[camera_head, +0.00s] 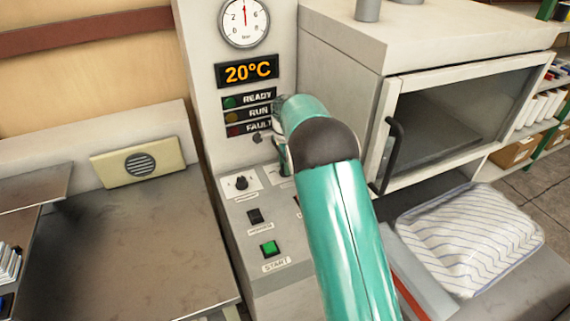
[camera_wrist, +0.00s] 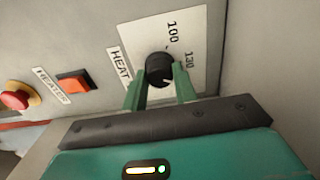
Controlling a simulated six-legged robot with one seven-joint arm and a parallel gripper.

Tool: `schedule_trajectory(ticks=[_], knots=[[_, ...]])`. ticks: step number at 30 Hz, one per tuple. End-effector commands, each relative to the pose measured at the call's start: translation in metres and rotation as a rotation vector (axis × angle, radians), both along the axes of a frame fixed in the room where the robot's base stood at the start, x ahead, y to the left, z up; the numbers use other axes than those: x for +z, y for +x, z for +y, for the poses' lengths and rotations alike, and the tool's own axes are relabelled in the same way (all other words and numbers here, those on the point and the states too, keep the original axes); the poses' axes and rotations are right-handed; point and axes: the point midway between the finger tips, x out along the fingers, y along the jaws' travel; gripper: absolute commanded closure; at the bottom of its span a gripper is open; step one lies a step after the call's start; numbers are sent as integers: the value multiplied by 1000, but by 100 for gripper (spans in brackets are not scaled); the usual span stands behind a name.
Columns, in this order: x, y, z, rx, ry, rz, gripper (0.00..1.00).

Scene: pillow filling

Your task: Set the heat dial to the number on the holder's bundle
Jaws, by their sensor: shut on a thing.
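The heat dial (camera_wrist: 160,70) is a black round knob on a white plate lettered HEAT, with the numbers 100 and 130 readable beside it. A small white mark shows near the knob's lower right edge; I cannot tell which number it points at exactly. My gripper (camera_wrist: 160,88) has its two green fingers on either side of the knob and is shut on it. In the head view my teal arm hides the dial and most of the gripper. I cannot make out a numbered bundle in a holder in either view.
In the wrist view, an orange-red HEATER switch (camera_wrist: 74,84) and a red round button (camera_wrist: 14,98) sit left. In the head view, the panel has a 20°C display (camera_head: 247,71) and green START button (camera_head: 269,248). A striped pillow (camera_head: 475,235) lies right, below the oven door handle (camera_head: 392,155).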

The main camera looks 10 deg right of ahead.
Motion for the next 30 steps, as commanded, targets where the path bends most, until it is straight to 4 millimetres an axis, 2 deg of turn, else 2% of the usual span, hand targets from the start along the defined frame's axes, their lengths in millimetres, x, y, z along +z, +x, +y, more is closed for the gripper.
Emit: schedule_trajectory(ticks=[15,30], knots=[[0,1,-1,-427,-2,-3,95],[0,1,-2,-563,-1,-2,95]])
